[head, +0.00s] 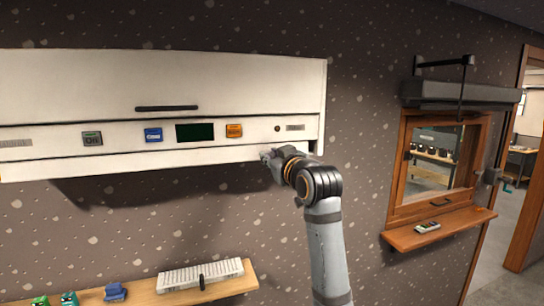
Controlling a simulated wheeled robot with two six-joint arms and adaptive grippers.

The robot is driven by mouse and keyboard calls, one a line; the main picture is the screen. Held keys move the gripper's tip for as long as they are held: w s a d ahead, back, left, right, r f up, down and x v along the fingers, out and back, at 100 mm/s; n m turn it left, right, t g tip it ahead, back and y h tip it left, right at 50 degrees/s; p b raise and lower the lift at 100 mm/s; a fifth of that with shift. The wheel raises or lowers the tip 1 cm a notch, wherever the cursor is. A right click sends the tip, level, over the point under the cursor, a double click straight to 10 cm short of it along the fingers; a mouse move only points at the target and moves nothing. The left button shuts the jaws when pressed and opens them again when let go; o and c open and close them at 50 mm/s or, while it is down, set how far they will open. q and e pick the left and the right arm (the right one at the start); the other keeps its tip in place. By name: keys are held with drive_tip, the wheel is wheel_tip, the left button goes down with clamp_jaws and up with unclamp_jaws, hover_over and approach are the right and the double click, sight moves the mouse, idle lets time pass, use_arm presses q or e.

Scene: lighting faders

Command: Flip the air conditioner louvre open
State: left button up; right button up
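The white air conditioner (220,78) is a long box on the wall across the upper left. Its louvre (140,163) looks like the pale strip along the bottom edge; how far it is turned is hard to tell. My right gripper (268,157) is at the right part of this lower edge, seen from behind. Its fingers are small and dark against the strip, so I cannot tell whether they touch it or are open. My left gripper is not in view.
Below is a wooden shelf (228,285) with a white slatted object (200,275). A wood-framed window (437,165) is at right.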

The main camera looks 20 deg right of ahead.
clamp_jaws()
drive_tip(key=shift+r+g, duration=0.2)
drive_tip(key=shift+g, duration=0.1)
drive_tip(key=r+g, duration=0.1)
drive_tip(key=g, duration=0.2)
drive_tip(key=shift+s+r, duration=0.25)
drive_tip(key=shift+r, duration=0.1)
drive_tip(key=r+g, duration=0.1)
drive_tip(key=g, duration=0.3)
drive_tip(key=shift+r+h, duration=0.35)
drive_tip(key=shift+h, duration=0.05)
drive_tip(key=shift+w+r+g, duration=0.2)
drive_tip(key=shift+r+g, duration=0.15)
drive_tip(key=shift+g, duration=0.75)
